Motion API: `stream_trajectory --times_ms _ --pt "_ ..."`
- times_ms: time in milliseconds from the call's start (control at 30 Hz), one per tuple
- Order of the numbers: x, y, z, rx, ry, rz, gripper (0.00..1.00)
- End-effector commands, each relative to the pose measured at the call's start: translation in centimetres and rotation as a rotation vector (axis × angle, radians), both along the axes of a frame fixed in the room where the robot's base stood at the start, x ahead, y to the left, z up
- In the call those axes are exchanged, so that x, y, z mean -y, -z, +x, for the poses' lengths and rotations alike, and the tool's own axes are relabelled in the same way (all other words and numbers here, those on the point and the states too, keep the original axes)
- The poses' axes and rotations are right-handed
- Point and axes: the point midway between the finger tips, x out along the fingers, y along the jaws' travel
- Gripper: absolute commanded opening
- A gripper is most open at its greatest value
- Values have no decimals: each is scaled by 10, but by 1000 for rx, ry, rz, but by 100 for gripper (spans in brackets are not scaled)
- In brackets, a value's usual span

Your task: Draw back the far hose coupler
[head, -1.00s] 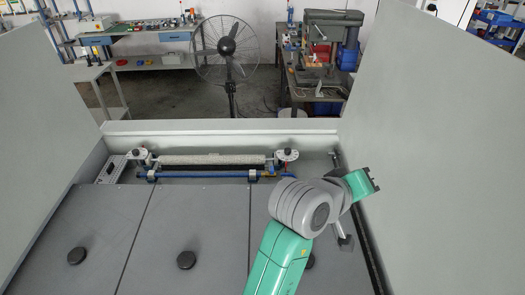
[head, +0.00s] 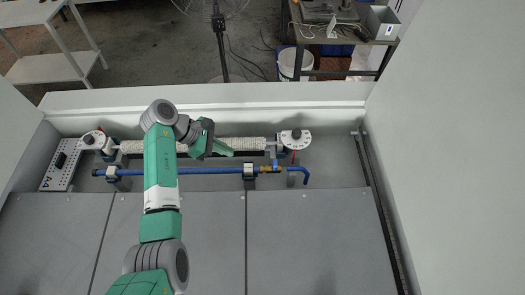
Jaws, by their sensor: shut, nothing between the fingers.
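A blue pipe (head: 205,171) runs left to right along the trough, below a pale ribbed roller (head: 250,144). At its right end is a small brass coupler (head: 268,169), with a bent blue hose end (head: 300,171) beyond it. My gripper (head: 231,153) is above the roller, left of the brass coupler and apart from it in the picture. Its fingers are together, pointing right and slightly down, with nothing held. My arm covers part of the pipe and roller on the left. A coupler at the pipe's left end cannot be made out clearly.
Round white end pieces with black knobs stand at the roller's left (head: 93,139) and right (head: 296,138). A perforated plate (head: 61,165) lies at far left. Grey cover panels (head: 310,235) fill the front. Tall side walls (head: 450,130) and a back ledge (head: 290,95) enclose the trough.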

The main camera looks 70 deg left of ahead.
Motion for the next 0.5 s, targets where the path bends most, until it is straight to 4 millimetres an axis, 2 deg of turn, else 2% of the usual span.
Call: stream_trajectory --times_ms 267,500 --pt "2 5 5 0 1 3 0" --pt "15 40 36 -2 3 2 0"
